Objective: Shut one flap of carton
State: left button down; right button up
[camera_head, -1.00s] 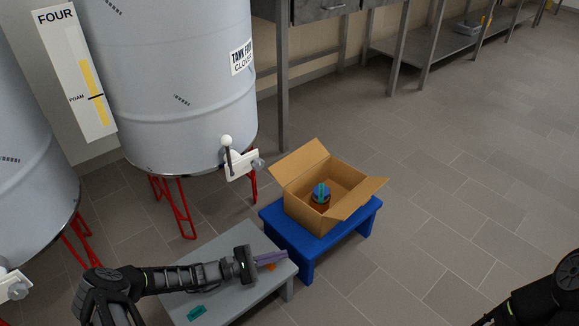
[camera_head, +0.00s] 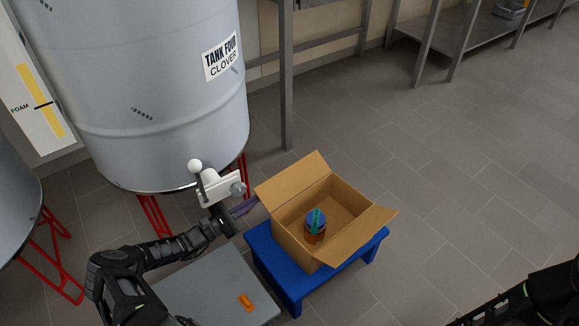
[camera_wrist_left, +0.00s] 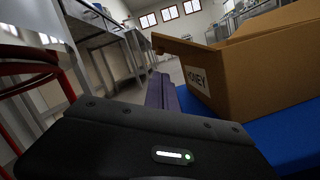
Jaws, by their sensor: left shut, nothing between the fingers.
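The open cardboard carton (camera_head: 290,238) stands on a blue stool (camera_head: 262,252). One flap (camera_head: 292,180) stands up along its back left side, and another (camera_head: 367,233) leans outward on the right. A jar with a blue lid (camera_head: 315,222) is inside. My left gripper (camera_head: 245,206) is shut and empty, just left of the carton near the back left flap. In the left wrist view its shut fingers (camera_wrist_left: 161,92) point ahead beside the carton (camera_wrist_left: 250,85), whose wall bears a HONEY label (camera_wrist_left: 196,79). I cannot tell whether they touch. My right gripper is out of view.
Tank four (camera_head: 165,80) stands behind, its white valve (camera_head: 218,187) close above my left gripper. A grey table (camera_head: 215,285) with an orange item (camera_head: 246,302) is at the front left. The floor (camera_head: 460,200) right of the stool is clear.

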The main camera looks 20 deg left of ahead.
aim_at(280, 181)
pick_arm(q)
jog(key=shift+w, duration=0.45)
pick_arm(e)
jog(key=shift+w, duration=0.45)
pick_arm(q)
jog(key=shift+w, duration=0.1)
